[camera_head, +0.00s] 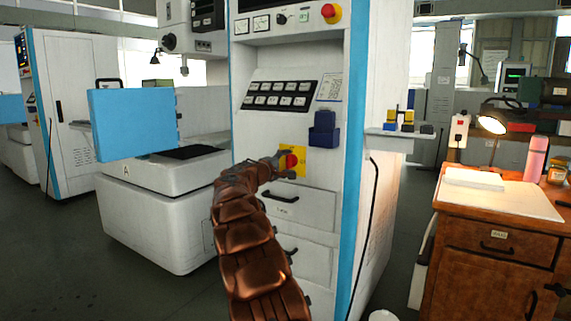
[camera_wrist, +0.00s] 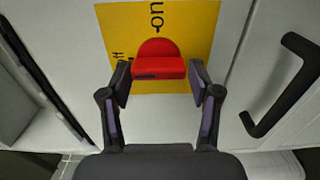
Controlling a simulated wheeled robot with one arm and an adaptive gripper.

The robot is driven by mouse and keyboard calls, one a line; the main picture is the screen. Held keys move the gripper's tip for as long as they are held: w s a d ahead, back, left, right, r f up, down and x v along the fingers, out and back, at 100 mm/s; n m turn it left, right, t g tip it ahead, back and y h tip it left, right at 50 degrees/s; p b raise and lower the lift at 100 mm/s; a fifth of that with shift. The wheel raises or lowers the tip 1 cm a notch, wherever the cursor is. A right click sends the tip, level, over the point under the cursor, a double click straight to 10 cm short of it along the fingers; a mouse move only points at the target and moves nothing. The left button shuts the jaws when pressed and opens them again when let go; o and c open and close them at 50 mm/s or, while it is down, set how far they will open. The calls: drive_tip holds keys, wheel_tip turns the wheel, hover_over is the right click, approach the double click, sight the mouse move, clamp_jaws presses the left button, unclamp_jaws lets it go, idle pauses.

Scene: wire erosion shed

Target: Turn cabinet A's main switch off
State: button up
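The main switch is a red knob (camera_head: 291,161) on a yellow plate (camera_head: 300,152), low on the front of a white cabinet (camera_head: 336,190) with blue edges. In the wrist view the red knob (camera_wrist: 158,62) is on the yellow plate (camera_wrist: 205,25), which reads "on" above it; a partly hidden "off" label is at the left. My gripper (camera_wrist: 160,84) is open, with one finger on each side of the knob. Narrow gaps seem to show between the fingers and the knob. In the head view my gripper (camera_head: 276,164) is at the switch and partly covers it.
A drawer with a black handle (camera_wrist: 285,85) is beside the plate. A dark blue holder (camera_head: 323,130) and a button panel (camera_head: 278,95) are above the switch. A red emergency button (camera_head: 331,13) is higher up. A blue panel (camera_head: 133,124) juts out left; a wooden desk (camera_head: 495,240) stands right.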

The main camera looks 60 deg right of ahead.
drive_tip(key=shift+o, duration=1.1)
drive_tip(key=shift+a, duration=0.1)
drive_tip(key=a, duration=1.1)
drive_tip(key=shift+s+a, duration=0.25)
drive_tip(key=shift+a, duration=0.15)
drive_tip(key=shift+r, duration=0.1)
